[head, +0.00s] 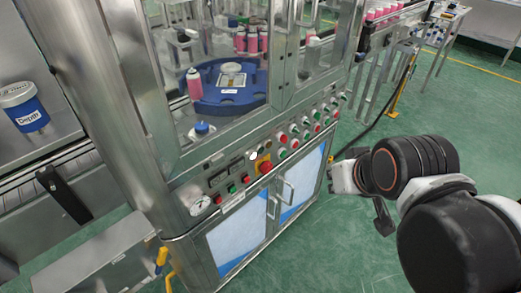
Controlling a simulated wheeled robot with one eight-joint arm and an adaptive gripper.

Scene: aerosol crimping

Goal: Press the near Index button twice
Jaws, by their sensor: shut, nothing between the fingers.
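The machine's slanted control panel (262,165) carries several red, green and pale buttons in rows. A green button (232,188) and a red button (245,178) sit at its near left part, close to a large red mushroom button (265,167) on a yellow plate. More red and green buttons (294,129) run toward the far right end. The labels are too small to read, so I cannot tell which one is the near Index button. My gripper (334,174) is shut and empty, to the right of the cabinet front and apart from the panel.
Behind the framed guard are a blue turntable (205,98) and pink cans (252,40). Handled cabinet doors (240,236) are below. A blue Depth container (24,108) stands left.

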